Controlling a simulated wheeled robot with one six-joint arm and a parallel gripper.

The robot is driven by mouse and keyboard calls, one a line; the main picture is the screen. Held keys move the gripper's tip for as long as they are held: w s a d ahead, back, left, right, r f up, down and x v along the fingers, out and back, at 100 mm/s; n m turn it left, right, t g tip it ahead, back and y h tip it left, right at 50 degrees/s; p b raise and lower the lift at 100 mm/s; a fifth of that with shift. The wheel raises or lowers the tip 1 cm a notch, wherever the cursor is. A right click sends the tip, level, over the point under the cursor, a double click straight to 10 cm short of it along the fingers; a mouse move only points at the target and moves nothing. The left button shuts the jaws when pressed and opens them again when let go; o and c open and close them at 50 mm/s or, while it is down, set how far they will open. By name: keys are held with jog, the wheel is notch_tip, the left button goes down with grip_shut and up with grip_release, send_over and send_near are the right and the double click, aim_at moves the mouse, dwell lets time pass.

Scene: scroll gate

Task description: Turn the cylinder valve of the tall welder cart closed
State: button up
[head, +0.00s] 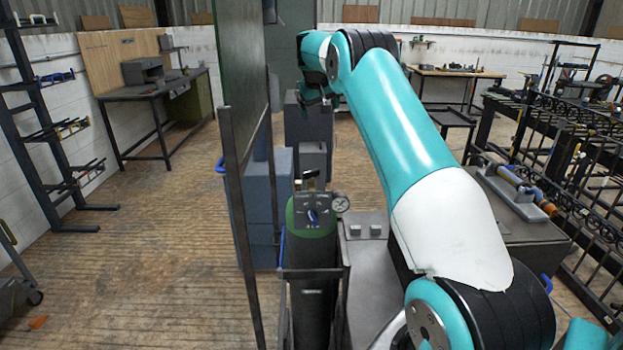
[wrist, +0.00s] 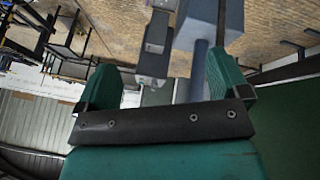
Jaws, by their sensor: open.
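A gas cylinder (head: 314,250) with a green shoulder and dark body stands upright in a metal frame, low centre in the head view. A small valve fitting (head: 311,180) tops it. On its front is a dark panel with a blue knob (head: 312,216), and a round gauge (head: 340,203) sits at its right. My gripper (head: 315,98) is beyond and above the cylinder, apart from it, partly hidden by my arm. In the wrist view my gripper (wrist: 160,68) has its two green fingers spread, open and empty. I cannot make out the valve there; a grey box-like thing (wrist: 156,45) shows between the fingers.
A tall green panel with a dark post (head: 242,220) stands just left of the cylinder. Blue-grey boxes (head: 262,200) are behind it. A dark rack of bars (head: 590,170) fills the right. Wooden floor (head: 130,250) is open at the left, with a workbench (head: 150,95) behind.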

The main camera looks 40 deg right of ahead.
jog(key=s+a+f+n+t+y+b, duration=0.1)
jog(key=s+a+f+n+y+b, duration=0.25)
jog(key=s+a+b, duration=0.35)
jog(key=p, duration=0.5)
send_near(311, 171)
jog(key=shift+m+y, duration=0.25)
jog(key=x, duration=0.9)
jog(key=shift+w+d+f, duration=0.1)
jog(key=shift+d+f, duration=0.1)
jog(key=shift+d, duration=0.1)
jog(key=c, duration=0.9)
